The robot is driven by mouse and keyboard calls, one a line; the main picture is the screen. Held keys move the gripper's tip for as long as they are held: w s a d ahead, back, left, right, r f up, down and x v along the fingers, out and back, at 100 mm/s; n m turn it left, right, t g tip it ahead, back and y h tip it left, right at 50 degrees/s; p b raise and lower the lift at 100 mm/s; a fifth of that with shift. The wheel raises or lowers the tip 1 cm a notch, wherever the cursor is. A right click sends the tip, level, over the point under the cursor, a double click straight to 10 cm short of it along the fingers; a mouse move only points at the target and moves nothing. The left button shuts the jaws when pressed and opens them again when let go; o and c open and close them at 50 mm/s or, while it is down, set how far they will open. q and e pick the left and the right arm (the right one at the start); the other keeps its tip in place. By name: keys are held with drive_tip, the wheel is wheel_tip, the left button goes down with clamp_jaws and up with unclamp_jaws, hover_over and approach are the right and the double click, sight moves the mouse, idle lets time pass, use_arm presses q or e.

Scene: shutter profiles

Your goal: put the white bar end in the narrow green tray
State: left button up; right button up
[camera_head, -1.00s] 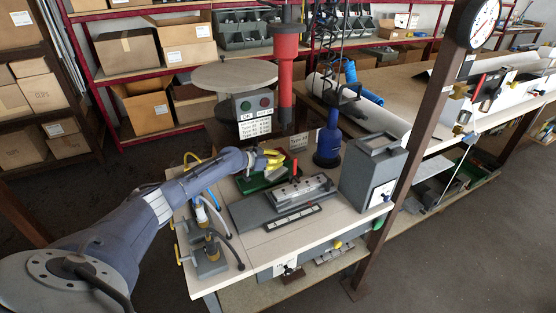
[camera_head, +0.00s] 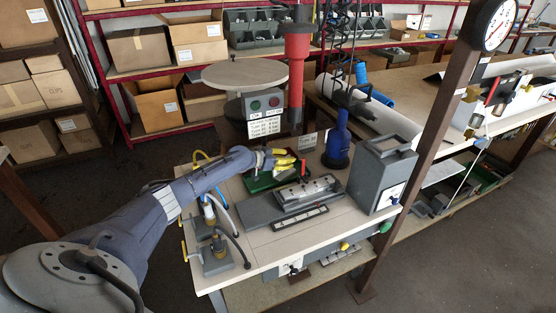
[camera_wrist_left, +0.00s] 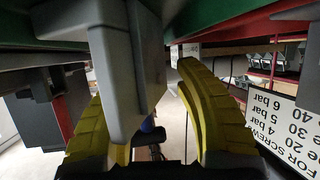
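My left gripper (camera_head: 286,161), with yellow fingers, is over the far part of the workbench, at a green tray (camera_head: 262,184). In the left wrist view my left gripper (camera_wrist_left: 150,95) has its fingers apart. A pale grey-white block (camera_wrist_left: 112,70), perhaps the white bar end, stands between them, close to the left finger; a gap shows beside the right finger. A green surface (camera_wrist_left: 235,14) runs along the top of that view. My right gripper is not in view.
A grey fixture with a metal profile (camera_head: 305,192) lies right of the gripper. A blue bottle (camera_head: 337,150) and a grey box (camera_head: 378,178) stand farther right. Small clamps with hoses (camera_head: 215,245) are at the left edge.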

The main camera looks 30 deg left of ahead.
use_arm(q)
drive_tip(key=v, duration=1.2)
drive_tip(key=shift+a, duration=0.1)
